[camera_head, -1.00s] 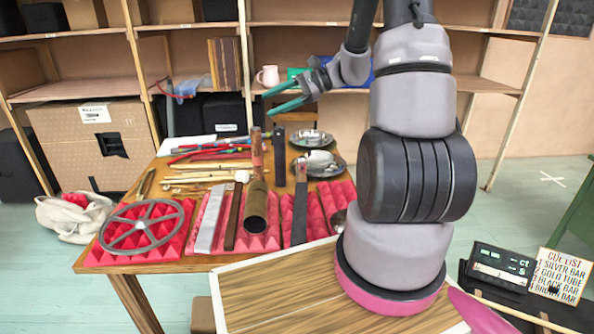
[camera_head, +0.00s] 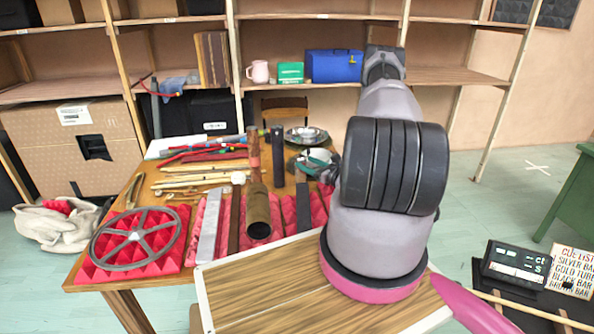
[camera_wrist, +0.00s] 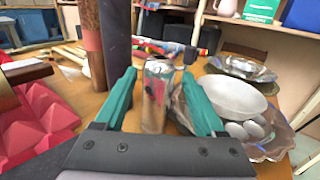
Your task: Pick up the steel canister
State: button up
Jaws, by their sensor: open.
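The steel canister (camera_wrist: 157,97) stands upright in the wrist view, a shiny cylinder with reddish reflections. My gripper (camera_wrist: 159,78) is open, with one green finger on each side of the canister. I cannot tell whether either finger touches it. In the head view my gripper (camera_head: 318,162) is low over the back right of the table, partly hidden by my arm. I cannot make out the canister there.
A white bowl (camera_wrist: 233,98) and metal dishes (camera_wrist: 240,68) lie close right of the gripper. A dark upright bar (camera_wrist: 115,40) and a rusty tube (camera_wrist: 92,45) stand to the left. Red foam (camera_wrist: 38,120) lies at left. A spoked wheel (camera_head: 137,238) rests at the table's left.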

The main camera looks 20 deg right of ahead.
jog(key=x, duration=0.6)
jog(key=shift+w, duration=0.35)
jog(key=shift+a, duration=0.1)
grip_shut()
